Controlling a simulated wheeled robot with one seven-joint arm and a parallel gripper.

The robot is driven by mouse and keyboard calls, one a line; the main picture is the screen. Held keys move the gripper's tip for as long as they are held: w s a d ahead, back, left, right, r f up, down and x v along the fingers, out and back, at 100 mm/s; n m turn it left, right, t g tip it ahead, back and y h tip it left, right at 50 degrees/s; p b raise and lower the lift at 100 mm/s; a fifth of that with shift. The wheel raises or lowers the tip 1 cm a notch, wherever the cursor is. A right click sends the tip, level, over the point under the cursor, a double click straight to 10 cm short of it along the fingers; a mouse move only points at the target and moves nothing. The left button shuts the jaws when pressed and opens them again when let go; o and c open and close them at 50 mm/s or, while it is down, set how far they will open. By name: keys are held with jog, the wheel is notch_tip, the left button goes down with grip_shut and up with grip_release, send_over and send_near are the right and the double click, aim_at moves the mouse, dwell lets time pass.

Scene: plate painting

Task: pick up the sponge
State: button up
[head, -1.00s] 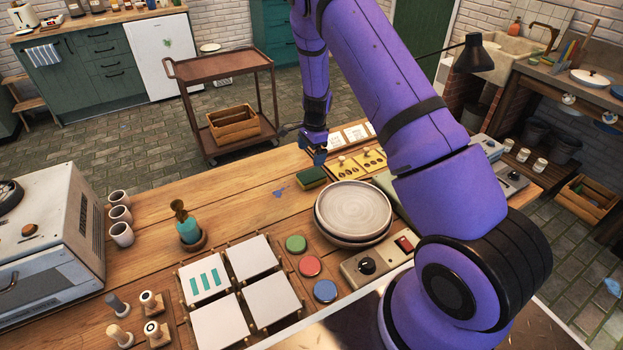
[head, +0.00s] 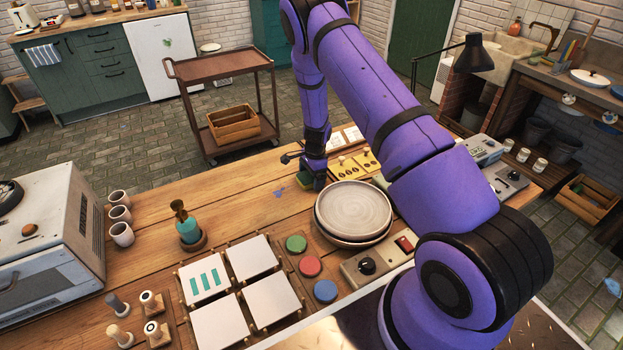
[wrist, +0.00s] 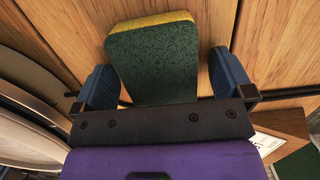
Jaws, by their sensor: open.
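The sponge (wrist: 155,62) has a dark green speckled face and a yellow layer along its far edge in the wrist view. It lies on the wooden table; in the head view only a small part of the sponge (head: 303,180) shows beside my gripper. My gripper (wrist: 158,85) is open, with one blue finger on each side of the sponge. The left finger is close to the sponge, and a small gap shows on the right. In the head view my gripper (head: 318,183) is low at the table and partly hides the sponge.
A stack of plates (head: 353,210) stands close in front of my gripper. White tiles (head: 270,300), paint pots (head: 310,265) and a vase (head: 188,228) are nearer.

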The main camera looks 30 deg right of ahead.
jog(key=shift+c, duration=0.5)
jog(key=c, duration=1)
jog(key=shift+o, duration=0.2)
jog(key=shift+r, duration=0.15)
notch_tip(320, 180, up, 10)
jog(key=shift+f, duration=0.1)
